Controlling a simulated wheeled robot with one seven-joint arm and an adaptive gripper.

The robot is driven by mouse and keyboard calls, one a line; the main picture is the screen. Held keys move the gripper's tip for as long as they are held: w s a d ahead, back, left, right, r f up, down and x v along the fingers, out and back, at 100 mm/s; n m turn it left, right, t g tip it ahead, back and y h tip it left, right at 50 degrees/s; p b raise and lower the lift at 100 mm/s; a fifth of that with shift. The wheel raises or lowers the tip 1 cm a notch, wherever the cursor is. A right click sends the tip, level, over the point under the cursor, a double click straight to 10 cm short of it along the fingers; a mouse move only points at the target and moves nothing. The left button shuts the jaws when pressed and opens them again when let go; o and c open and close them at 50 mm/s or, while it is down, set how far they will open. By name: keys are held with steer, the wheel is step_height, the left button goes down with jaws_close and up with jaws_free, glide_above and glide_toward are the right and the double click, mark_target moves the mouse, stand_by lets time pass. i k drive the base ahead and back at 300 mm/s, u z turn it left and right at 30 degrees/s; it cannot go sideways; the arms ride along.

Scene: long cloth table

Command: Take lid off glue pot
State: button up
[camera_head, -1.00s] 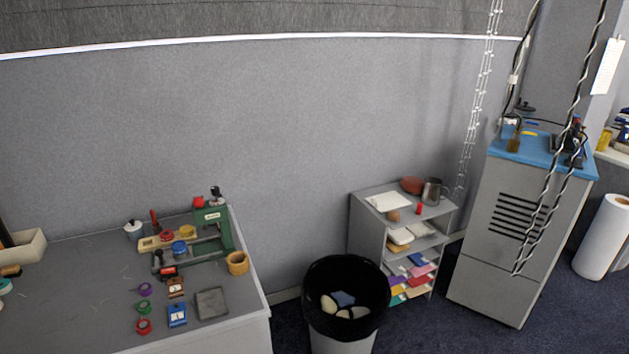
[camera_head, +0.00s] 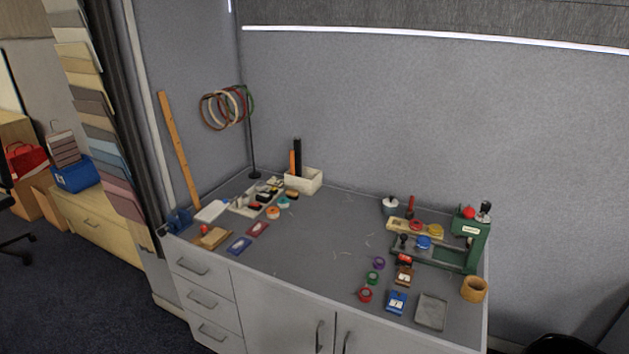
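A small grey-white pot with a dark knob on top (camera_head: 390,205) stands upright at the back of the grey table (camera_head: 315,250), left of the green press. It looks like the glue pot with its lid on, though it is too small to be sure. A round tan wooden container (camera_head: 474,289) stands near the table's right edge, its top looking open. My gripper is not in view.
A green press (camera_head: 470,240), a tray with coloured pots (camera_head: 405,225), coloured tape rolls (camera_head: 365,294) and a grey square dish (camera_head: 431,311) crowd the right side. A cream box (camera_head: 304,181) stands at the back left. The table's middle is mostly clear. A black bin (camera_head: 560,345) is at lower right.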

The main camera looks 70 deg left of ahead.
mark_target(391, 202)
steer(key=u, duration=1.85)
